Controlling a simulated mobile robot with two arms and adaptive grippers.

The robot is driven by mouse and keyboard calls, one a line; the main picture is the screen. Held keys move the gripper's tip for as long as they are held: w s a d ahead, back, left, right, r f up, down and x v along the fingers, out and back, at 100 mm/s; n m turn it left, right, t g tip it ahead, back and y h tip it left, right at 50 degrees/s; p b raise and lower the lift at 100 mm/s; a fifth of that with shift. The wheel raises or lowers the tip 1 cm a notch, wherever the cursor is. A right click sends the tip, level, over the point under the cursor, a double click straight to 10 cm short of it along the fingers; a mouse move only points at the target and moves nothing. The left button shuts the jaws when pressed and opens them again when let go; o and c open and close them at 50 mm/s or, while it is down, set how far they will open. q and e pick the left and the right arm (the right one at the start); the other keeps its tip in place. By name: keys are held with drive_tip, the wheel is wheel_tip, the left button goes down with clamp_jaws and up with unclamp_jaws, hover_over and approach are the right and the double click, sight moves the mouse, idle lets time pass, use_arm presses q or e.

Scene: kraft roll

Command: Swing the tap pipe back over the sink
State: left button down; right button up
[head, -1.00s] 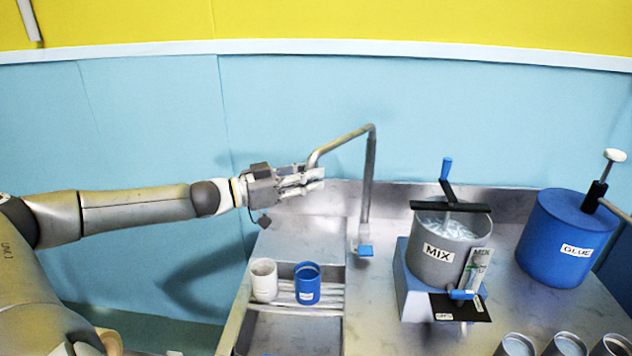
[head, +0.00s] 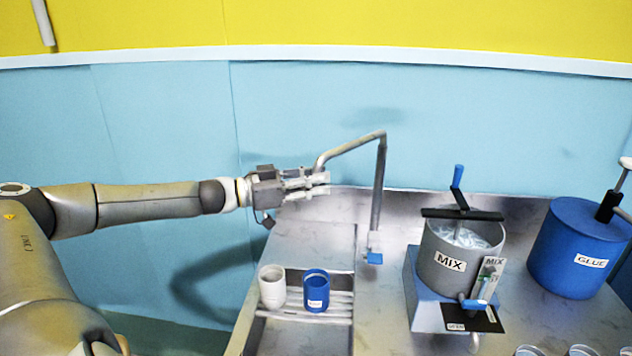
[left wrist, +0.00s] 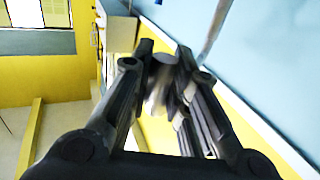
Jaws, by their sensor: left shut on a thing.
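The metal tap pipe (head: 350,147) rises from its base beside the sink, bends at the top and reaches left. The base has a blue handle (head: 375,258). My left gripper (head: 318,182) is shut on the pipe's down-turned free end, which the fingers mostly hide. The left wrist view shows a grey, blurred piece between the two dark fingers (left wrist: 161,72). The sink (head: 285,338) is at the lower left of the counter, cut off by the picture's bottom edge. The held pipe end appears behind the sink in the picture. My right gripper is not in view.
A white cup (head: 272,287) and a blue cup (head: 316,291) stand on the rack across the sink. The grey MIX pot (head: 450,262) and blue GLUE drum (head: 575,250) stand right of the tap. The blue wall (head: 480,120) is close behind.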

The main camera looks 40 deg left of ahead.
use_arm(q)
drive_tip(key=c, duration=1.6)
unclamp_jaws()
drive_tip(key=shift+w+a+r, duration=0.1)
drive_tip(key=shift+a+r, duration=0.05)
drive_tip(key=shift+o, duration=1.2)
drive_tip(key=shift+a, duration=0.1)
drive_tip(key=shift+s, duration=0.2)
drive_tip(key=v, duration=1.1)
drive_tip(key=shift+s+a, duration=0.25)
drive_tip(key=shift+s, duration=0.05)
